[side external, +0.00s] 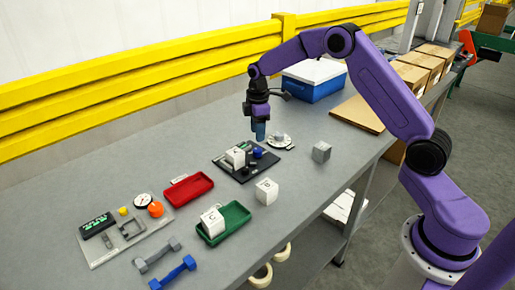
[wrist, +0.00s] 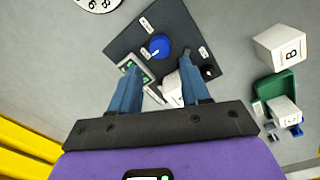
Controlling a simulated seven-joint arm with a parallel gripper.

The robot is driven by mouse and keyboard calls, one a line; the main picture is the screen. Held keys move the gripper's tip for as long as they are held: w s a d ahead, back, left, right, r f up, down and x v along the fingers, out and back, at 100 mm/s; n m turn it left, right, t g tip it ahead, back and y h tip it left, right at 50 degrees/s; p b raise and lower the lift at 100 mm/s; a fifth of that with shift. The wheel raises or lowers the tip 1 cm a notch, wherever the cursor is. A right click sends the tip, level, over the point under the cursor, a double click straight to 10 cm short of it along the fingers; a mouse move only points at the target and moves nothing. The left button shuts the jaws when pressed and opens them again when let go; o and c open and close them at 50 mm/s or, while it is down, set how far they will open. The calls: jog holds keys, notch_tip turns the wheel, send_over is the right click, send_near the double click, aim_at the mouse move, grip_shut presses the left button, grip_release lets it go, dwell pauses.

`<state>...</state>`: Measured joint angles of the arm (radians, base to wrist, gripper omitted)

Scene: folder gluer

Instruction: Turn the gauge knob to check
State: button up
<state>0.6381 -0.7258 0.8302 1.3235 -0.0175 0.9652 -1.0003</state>
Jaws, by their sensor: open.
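A round blue knob (side external: 257,152) stands on a black plate (side external: 228,165) in the middle of the bench. In the wrist view the blue knob (wrist: 159,46) sits just ahead of and between my fingertips, with small white labels around it that are too small to read. A white block (side external: 236,157) and a small display stand on the same plate; a finger partly hides the display in the wrist view. My gripper (side external: 260,136) is open and empty, pointing down above the plate, apart from the knob. It also shows in the wrist view (wrist: 161,74).
A white dial disc (side external: 280,141) lies behind the plate, and a grey cube (side external: 321,152) to its right. A white B block (side external: 266,191), green tray (side external: 236,217), red tray (side external: 188,190) and panel with an orange knob (side external: 155,209) are nearer the front. A yellow rail (side external: 130,75) runs behind.

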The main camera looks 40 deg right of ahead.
aim_at(258, 150)
notch_tip(258, 150, down, 8)
jog(key=shift+w+r, duration=0.1)
jog(key=shift+r, duration=0.1)
jog(key=c, duration=0.8)
